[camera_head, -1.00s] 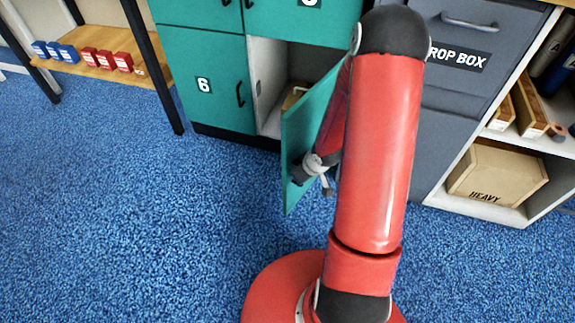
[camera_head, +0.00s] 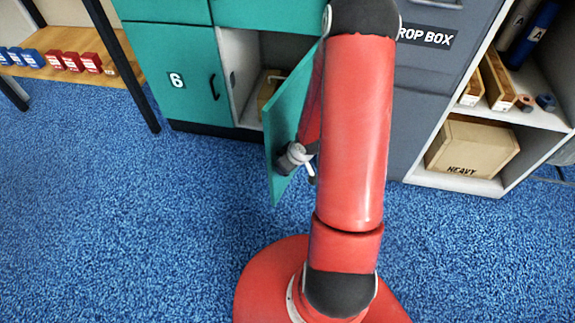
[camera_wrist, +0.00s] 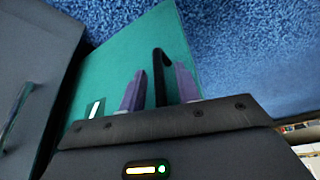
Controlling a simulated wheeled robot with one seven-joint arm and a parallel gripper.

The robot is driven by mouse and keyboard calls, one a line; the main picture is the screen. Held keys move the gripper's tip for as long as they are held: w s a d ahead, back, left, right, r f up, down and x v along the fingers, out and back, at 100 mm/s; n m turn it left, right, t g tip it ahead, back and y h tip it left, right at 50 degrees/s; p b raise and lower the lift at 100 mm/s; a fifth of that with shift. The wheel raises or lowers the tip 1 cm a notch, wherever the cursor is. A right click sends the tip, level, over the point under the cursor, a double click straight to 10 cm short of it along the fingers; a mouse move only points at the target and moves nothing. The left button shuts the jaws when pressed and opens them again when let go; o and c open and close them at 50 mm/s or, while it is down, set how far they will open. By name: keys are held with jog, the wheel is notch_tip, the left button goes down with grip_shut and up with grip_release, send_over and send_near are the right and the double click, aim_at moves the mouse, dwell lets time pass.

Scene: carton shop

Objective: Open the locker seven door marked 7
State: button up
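The teal locker door (camera_head: 284,122) stands swung well open, hinged on its right side. A pale label (camera_wrist: 96,109) shows on it in the wrist view, but I cannot read its number. The door's dark bar handle (camera_wrist: 159,78) lies between the two purple fingers of my gripper (camera_wrist: 160,67). A narrow gap shows on each side of the handle, so the fingers are around it and not closed on it. In the head view my gripper (camera_head: 295,157) is low at the door, partly hidden behind my red arm.
The open compartment (camera_head: 240,70) holds a brown box (camera_head: 268,90). Locker door 6 (camera_head: 178,80) is shut at its left. A grey drop box cabinet (camera_head: 430,75) and a shelf with a HEAVY carton (camera_head: 470,148) stand at right. Blue carpet in front is clear.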

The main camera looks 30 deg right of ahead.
jog(key=a+p+v, duration=0.1)
jog(key=p+v, duration=0.1)
jog(key=v, duration=0.5)
jog(key=shift+d+r, duration=0.4)
jog(key=shift+d, duration=0.15)
jog(key=shift+s, duration=0.1)
